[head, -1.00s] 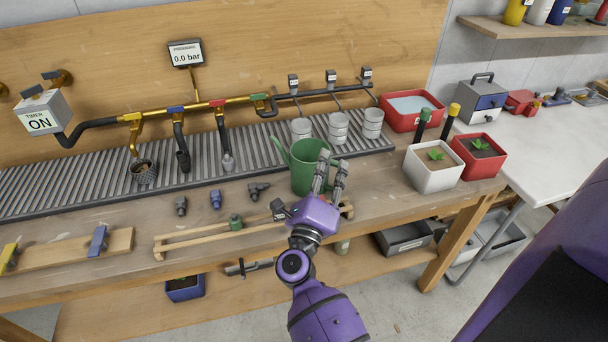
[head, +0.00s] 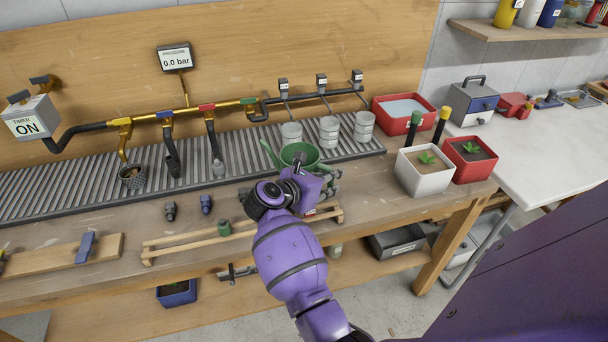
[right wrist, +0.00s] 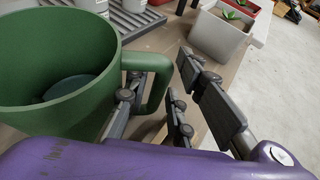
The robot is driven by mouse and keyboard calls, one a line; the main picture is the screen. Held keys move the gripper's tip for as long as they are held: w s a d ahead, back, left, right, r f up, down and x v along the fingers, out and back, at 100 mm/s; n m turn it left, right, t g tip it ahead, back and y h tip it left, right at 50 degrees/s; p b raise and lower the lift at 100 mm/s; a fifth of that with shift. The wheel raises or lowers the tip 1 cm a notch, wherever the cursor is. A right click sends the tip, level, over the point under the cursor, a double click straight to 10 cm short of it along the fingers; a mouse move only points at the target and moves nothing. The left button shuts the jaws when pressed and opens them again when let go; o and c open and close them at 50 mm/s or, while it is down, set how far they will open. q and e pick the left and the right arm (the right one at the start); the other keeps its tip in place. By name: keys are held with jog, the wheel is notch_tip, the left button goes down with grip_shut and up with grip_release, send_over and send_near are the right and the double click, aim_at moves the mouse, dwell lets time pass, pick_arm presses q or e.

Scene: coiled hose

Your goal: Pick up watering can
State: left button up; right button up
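The green watering can (head: 299,154) stands upright on the wooden bench; my right arm hides most of its body in the head view. In the right wrist view the can (right wrist: 50,60) fills the left side, with its open top and loop handle (right wrist: 158,75) showing. My right gripper (head: 328,184) is at the handle side of the can. In the right wrist view the gripper (right wrist: 165,88) is open, with one finger between handle and body and the other apart on the handle's outer side. My left gripper is not in view.
A white planter (head: 422,172) and a red planter (head: 470,160) stand right of the can. Pale cups (head: 329,131) stand behind it on the slatted grate (head: 90,179). A wooden rail frame (head: 190,243) lies in front, to the left.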

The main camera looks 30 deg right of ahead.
jog(key=shift+w+d+f, duration=0.15)
jog(key=shift+d+f, duration=0.2)
jog(key=shift+d, duration=0.15)
jog(key=c, duration=0.5)
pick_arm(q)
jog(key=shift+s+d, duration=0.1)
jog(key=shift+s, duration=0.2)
pick_arm(e)
grip_shut()
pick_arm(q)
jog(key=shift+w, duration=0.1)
pick_arm(e)
jog(key=shift+r, duration=0.15)
